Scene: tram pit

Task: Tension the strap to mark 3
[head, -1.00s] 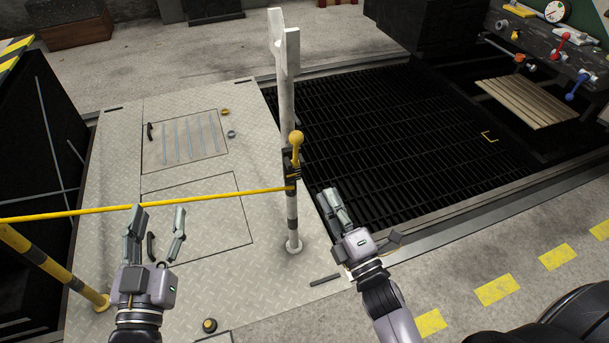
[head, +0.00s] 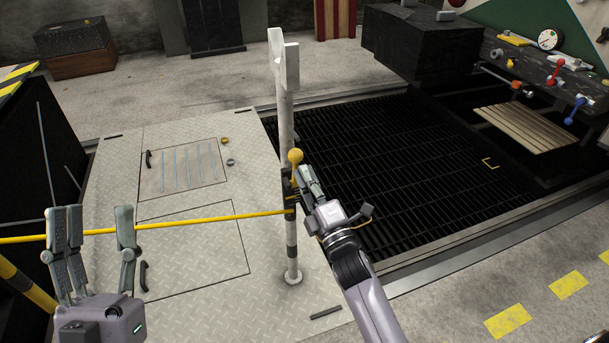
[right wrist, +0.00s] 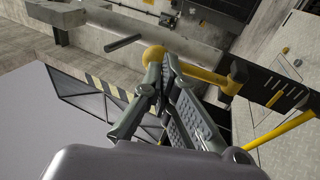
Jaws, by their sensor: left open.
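The yellow strap (head: 190,221) runs nearly level from the left edge to a dark tensioner (head: 289,192) on the white post (head: 292,250). A lever with a yellow ball knob (head: 295,156) rises from the tensioner. My left gripper (head: 95,212) is open at the strap's left part, its fingertips reaching above it. My right gripper (head: 307,170) is just right of the tensioner and knob. In the right wrist view, its fingers (right wrist: 161,66) are close together in front of the yellow knob (right wrist: 153,55); contact is unclear. Mark 3 is not readable.
A dark floor grating (head: 400,160) lies right of the post. A bench (head: 550,72) with coloured-handled valves and a gauge (head: 548,39) stands at the far right. A yellow-black post (head: 28,285) is at the left.

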